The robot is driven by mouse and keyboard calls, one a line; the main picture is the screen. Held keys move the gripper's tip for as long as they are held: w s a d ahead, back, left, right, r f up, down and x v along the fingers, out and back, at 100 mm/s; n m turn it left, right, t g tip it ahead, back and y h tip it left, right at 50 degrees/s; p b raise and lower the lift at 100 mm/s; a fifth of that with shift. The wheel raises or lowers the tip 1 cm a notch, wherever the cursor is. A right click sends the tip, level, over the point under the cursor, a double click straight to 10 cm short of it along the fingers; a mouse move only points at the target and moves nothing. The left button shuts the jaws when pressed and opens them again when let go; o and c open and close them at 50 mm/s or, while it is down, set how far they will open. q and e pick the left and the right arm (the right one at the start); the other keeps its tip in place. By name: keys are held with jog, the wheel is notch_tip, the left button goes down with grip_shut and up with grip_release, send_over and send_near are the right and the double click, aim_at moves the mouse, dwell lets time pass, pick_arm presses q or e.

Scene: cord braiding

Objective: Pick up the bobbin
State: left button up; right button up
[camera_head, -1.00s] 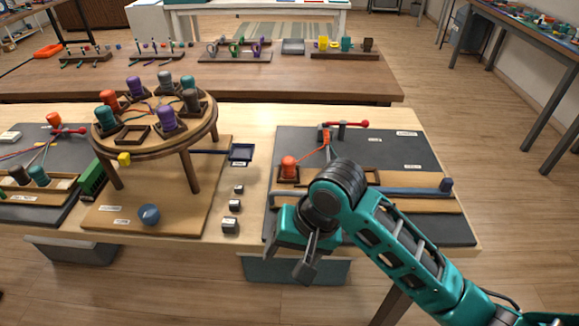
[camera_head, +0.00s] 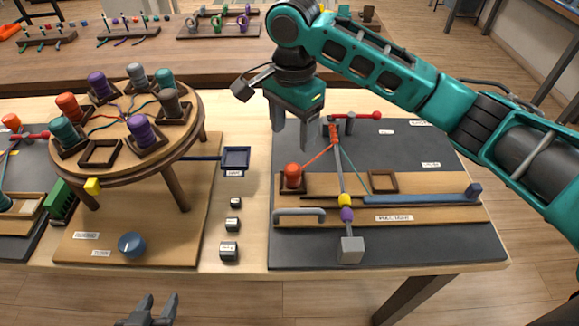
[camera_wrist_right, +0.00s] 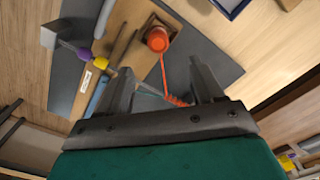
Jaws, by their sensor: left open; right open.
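An orange bobbin (camera_head: 293,175) stands in a square wooden holder at the left of the board on the right-hand dark mat. An orange cord runs from it to the orange braid (camera_head: 333,132). My right gripper (camera_head: 291,140) is open and empty above and behind this bobbin, apart from it. In the right wrist view the bobbin (camera_wrist_right: 157,40) shows beyond the open fingers. More bobbins, including a purple one (camera_head: 142,131) and a red one (camera_head: 68,106), stand on the round wooden stand (camera_head: 150,163). My left gripper (camera_head: 150,310) is open and empty at the bottom edge, in front of the table.
An empty square holder (camera_head: 383,181) sits right of the cords. A grey weight (camera_head: 350,250) hangs below yellow and purple beads at the mat's front. A grey handle (camera_head: 300,215) lies left of it. A blue tray (camera_head: 236,158) and several small dark blocks stand between stand and mat.

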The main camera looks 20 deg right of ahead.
send_over(292, 168)
notch_tip(292, 168, down, 5)
jog(key=shift+r+b, duration=0.1)
jog(key=shift+b, duration=0.2)
notch_tip(292, 168, down, 6)
jog(key=shift+s+r+b, duration=0.1)
jog(key=shift+r+b, duration=0.05)
jog(key=shift+b, duration=0.25)
jog(key=shift+f, duration=0.35)
pick_arm(q)
jog(key=shift+f, duration=0.75)
pick_arm(e)
jog(key=c, duration=1.2)
pick_arm(q)
jog(key=shift+s+f, duration=0.1)
jog(key=shift+s, duration=0.15)
pick_arm(e)
jog(key=shift+r, duration=0.1)
jog(key=shift+c, duration=0.2)
jog(key=shift+r, duration=0.1)
